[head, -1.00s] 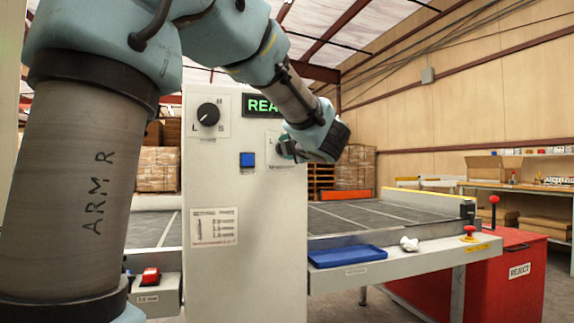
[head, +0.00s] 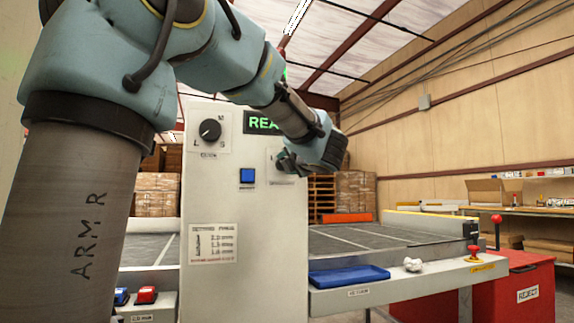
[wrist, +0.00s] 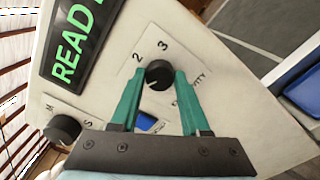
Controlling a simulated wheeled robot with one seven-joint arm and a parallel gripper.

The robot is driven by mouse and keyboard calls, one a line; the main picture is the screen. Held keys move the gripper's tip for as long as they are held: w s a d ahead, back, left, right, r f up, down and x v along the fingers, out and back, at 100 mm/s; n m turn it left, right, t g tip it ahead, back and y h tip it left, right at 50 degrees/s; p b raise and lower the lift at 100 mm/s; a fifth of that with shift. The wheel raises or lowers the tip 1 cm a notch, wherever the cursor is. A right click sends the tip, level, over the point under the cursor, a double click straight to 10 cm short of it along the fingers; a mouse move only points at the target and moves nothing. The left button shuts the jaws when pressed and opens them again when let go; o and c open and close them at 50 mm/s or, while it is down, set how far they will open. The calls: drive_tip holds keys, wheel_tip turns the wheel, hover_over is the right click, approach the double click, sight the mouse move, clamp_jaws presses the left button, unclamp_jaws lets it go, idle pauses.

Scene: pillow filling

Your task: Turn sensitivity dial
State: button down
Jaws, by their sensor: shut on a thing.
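The sensitivity dial (wrist: 158,74) is a round black knob on a white plate with the numbers 2 and 3 beside it and a partly covered label. In the wrist view my gripper (wrist: 160,76) has its two teal fingers on either side of the knob, closed on it. Which way the dial points is hard to make out. In the head view my gripper (head: 281,160) is at the right of the white control panel (head: 210,180), and my wrist hides the dial there.
A second black dial (head: 210,130) marked L, M and S and a blue button (head: 247,175) sit left on the panel. A green READY display (wrist: 85,35) is above. A blue tray (head: 348,276) and red reject bin (head: 525,280) stand right.

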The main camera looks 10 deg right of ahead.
drive_tip(key=shift+c, duration=2)
unclamp_jaws()
drive_tip(key=s+d, duration=0.1)
drive_tip(key=s, duration=0.9)
drive_tip(key=shift+s+d+p, duration=0.2)
drive_tip(key=shift+s+p, duration=0.1)
drive_tip(key=shift+s, duration=0.05)
